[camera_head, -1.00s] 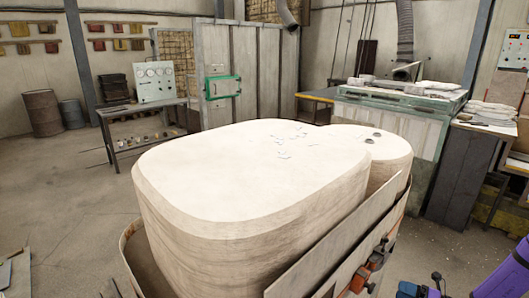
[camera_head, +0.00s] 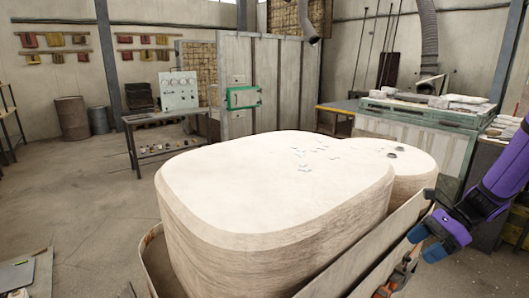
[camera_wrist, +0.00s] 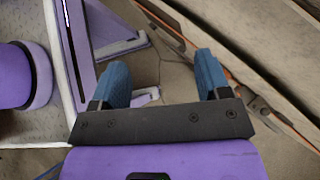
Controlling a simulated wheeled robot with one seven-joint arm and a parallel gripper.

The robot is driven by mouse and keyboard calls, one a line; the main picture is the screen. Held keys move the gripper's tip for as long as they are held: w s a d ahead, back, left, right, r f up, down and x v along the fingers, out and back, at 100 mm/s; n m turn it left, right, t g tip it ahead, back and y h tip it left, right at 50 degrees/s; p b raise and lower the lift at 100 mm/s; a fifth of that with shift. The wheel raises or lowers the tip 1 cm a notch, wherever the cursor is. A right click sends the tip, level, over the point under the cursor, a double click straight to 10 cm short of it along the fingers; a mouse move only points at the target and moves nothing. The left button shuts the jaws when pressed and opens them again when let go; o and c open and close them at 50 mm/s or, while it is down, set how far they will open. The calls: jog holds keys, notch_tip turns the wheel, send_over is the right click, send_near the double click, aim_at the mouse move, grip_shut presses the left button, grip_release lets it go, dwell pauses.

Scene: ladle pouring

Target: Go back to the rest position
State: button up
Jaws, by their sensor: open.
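My gripper (camera_head: 428,241) is at the right of the head view, at the end of my purple arm. Its two blue fingers stand beside the board on the right side of the large pale mould (camera_head: 280,185). In the wrist view, my gripper (camera_wrist: 161,70) has its blue fingers wide apart, with nothing between them. Beyond them show the floor and purple parts of my own body.
A wooden board (camera_wrist: 250,40) runs along the upper right of the wrist view. In the head view a green-edged bench (camera_head: 420,105) stands at the back right, and a table (camera_head: 165,117) at the back left. The floor at the left (camera_head: 90,200) is clear.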

jog(key=s+a+r+n+h, duration=0.3)
jog(key=s+a+r+n, duration=0.15)
jog(key=r, duration=0.25)
jog(key=s+a+r+n+h, duration=0.35)
jog(key=r+n, duration=0.25)
jog(key=r, duration=0.2)
jog(key=s+a+r+n+t+h, duration=0.1)
jog(key=s+r+n+t+h, duration=0.2)
jog(key=s+r+n+t, duration=0.2)
jog(key=shift+s+a+r+n, duration=0.4)
jog(key=shift+s+r+n, duration=1.55)
jog(key=shift+s, duration=1.75)
jog(key=shift+f, duration=0.1)
